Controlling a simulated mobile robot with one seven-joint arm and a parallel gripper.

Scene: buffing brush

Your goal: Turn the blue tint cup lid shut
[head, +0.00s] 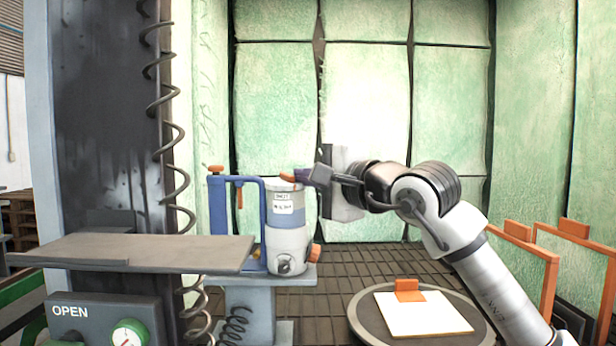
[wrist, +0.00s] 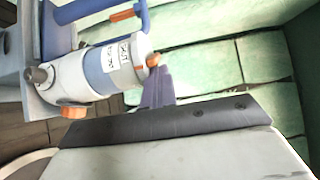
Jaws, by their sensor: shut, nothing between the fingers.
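The tint cup (head: 287,238) is a white canister with a blue band and a label, standing upright on a small grey pedestal beside a blue bracket (head: 217,225). Its pale lid (head: 279,185) is on top, with an orange tab (head: 288,178) pointing toward my gripper. The cup lies sideways in the wrist view (wrist: 97,75), its orange tab (wrist: 153,60) just beyond the fingertips. My gripper (head: 304,175), with dark purple fingers, is shut and empty beside the tab at lid height. It also shows in the wrist view (wrist: 157,84). I cannot tell whether fingers and tab touch.
A round table (head: 365,325) bears a white board with an orange block (head: 408,290). Orange-framed panels (head: 552,275) stand at right. Green padded walls close the back.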

